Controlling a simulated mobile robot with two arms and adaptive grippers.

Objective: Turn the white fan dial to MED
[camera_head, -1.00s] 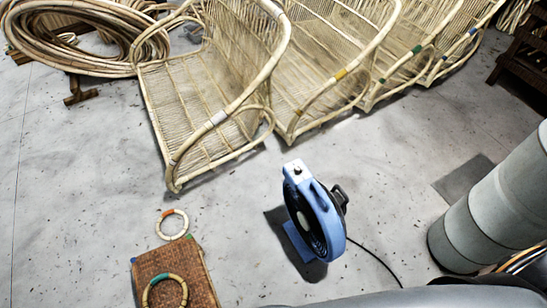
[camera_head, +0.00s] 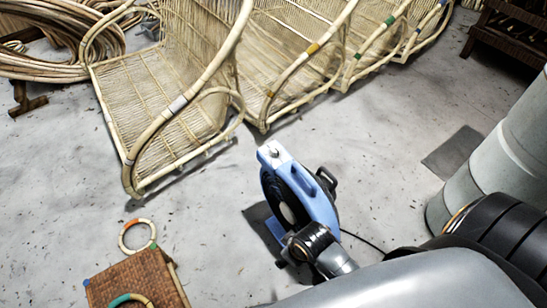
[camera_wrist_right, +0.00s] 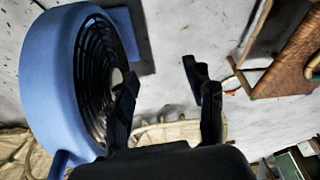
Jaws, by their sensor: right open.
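A blue fan (camera_head: 321,208) with a black grille stands on the floor in the middle of the head view. A white panel (camera_head: 277,154) with a small knob (camera_head: 272,152) is on its top; the dial's marks are too small to read. My right arm comes in from the lower right, and its gripper end (camera_head: 298,256) covers the fan's lower part. In the right wrist view the right gripper (camera_wrist_right: 165,95) is open with nothing between its fingers. The fan's blue rim (camera_wrist_right: 45,80) fills the left side there, and the dial is out of that view. My left gripper is not seen.
Rattan chair frames (camera_head: 175,100) stand behind the fan. A brown woven stand (camera_head: 125,280) and a rattan ring (camera_head: 137,236) are at lower left. A black cord (camera_head: 362,241) runs right from the fan. A grey cylinder (camera_head: 510,150) stands at right.

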